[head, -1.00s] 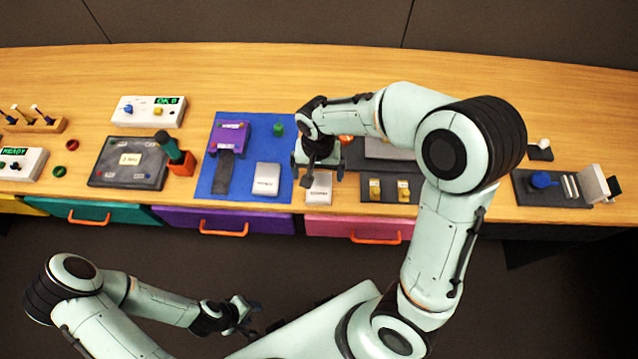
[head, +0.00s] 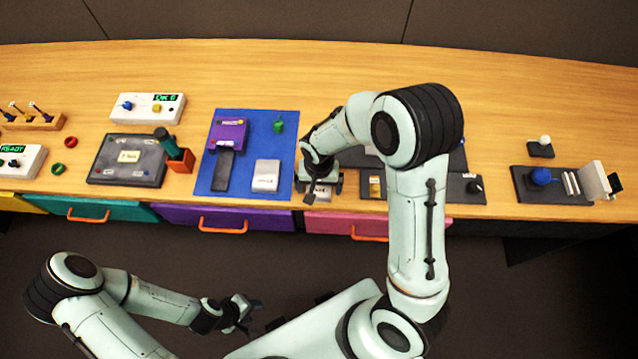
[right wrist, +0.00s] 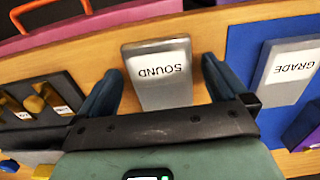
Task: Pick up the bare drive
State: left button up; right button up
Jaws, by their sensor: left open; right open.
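A silver-grey drive labelled SOUND (right wrist: 157,88) lies on the wooden bench near its front edge, shown upside down in the right wrist view. My right gripper (right wrist: 160,70) is open above it, with one dark blue finger on each side of it. I cannot tell whether the fingers touch it. In the head view my right gripper (head: 319,187) largely hides this drive. A second silver drive, labelled GRADE in the right wrist view (right wrist: 289,72), lies on the blue mat (head: 284,152). My left gripper (head: 240,313) is open and empty in front of the bench.
The blue mat also carries a purple device (head: 229,134) and a green piece (head: 278,126). A dark tray with yellow parts (right wrist: 36,104) is beside the SOUND drive. An orange drawer handle (head: 368,236) projects from the bench front. The bench is clear at the back.

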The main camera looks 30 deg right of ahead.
jog(key=c, duration=0.9)
jog(key=shift+c, duration=0.2)
